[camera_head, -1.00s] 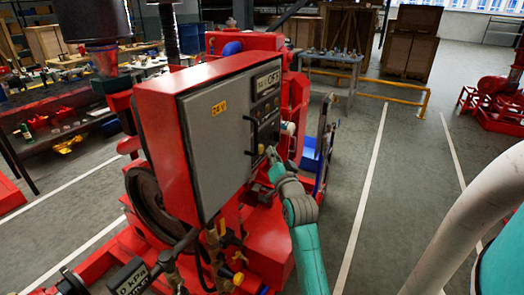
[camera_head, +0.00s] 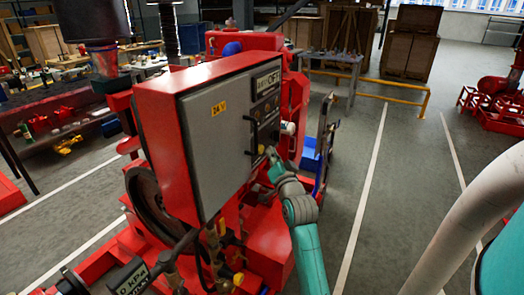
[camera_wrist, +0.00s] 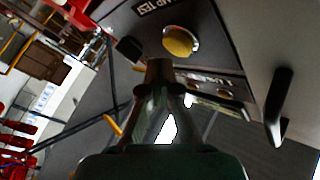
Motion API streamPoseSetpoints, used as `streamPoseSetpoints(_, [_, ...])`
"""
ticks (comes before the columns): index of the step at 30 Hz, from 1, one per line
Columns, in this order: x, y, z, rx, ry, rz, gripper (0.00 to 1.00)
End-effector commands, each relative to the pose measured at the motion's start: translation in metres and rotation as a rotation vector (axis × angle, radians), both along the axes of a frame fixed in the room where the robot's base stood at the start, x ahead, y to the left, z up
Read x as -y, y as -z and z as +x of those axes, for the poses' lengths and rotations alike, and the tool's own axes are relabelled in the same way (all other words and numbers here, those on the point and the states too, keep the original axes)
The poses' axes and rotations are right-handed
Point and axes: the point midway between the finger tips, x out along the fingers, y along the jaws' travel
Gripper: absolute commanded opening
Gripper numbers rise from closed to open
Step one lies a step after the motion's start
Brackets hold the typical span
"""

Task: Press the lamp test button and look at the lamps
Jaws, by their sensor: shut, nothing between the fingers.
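The red control cabinet (camera_head: 155,150) stands on the pumpset with its grey door (camera_head: 216,150) facing my arm. A round yellow button (camera_wrist: 180,41) sits in a pale ring on the panel, under a partly visible label (camera_wrist: 155,5) ending in "TEST". My gripper (camera_wrist: 160,68) is shut and empty, its tips just below the button in the wrist view. I cannot tell whether they touch it. In the head view my gripper (camera_head: 270,156) is beside the panel's lower right part. No lamp can be clearly made out as lit or unlit.
A black door handle (camera_wrist: 279,105) stands out from the panel at right in the wrist view. A small display (camera_head: 267,82) sits high on the cabinet. A yellow rail (camera_head: 390,95) and a workbench (camera_head: 333,62) stand behind.

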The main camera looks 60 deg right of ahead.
Motion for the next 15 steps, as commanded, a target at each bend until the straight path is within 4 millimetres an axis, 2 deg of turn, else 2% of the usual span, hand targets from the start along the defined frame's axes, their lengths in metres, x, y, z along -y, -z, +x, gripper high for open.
streamPoseSetpoints(15, [-0.0009,-0.0007,0.0088,0.000,-0.001,0.000,0.00])
